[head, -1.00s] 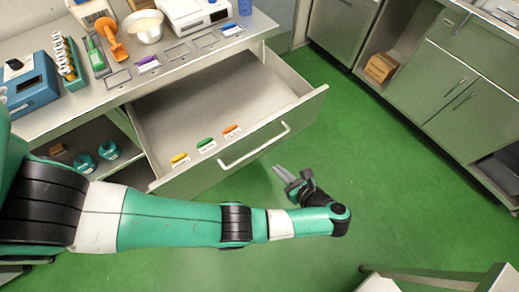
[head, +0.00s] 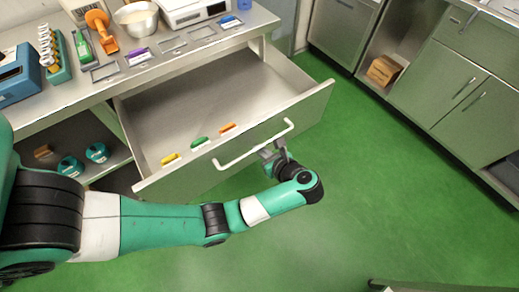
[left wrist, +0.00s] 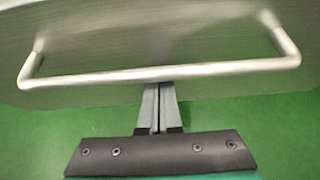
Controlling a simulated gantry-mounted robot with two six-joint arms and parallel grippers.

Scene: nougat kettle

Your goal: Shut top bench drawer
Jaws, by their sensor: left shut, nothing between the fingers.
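The top bench drawer (head: 215,105) stands open, pulled far out from under the workbench. Its front carries a pale bar handle (head: 255,146), which also spans the left wrist view (left wrist: 160,74). My left gripper (head: 272,152) is at the drawer front, by the handle's right half. In the left wrist view its two fingers (left wrist: 158,98) are together, empty, and their tips reach the bar's lower edge. I cannot tell whether they touch the bar or the drawer front. My right gripper is not in view.
Yellow, green and orange items (head: 199,142) lie inside along the drawer's front. The bench top (head: 120,72) holds a metal bowl (head: 136,19), an orange scoop and equipment. Cabinets (head: 440,80) stand at right. Green floor (head: 380,200) is clear between.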

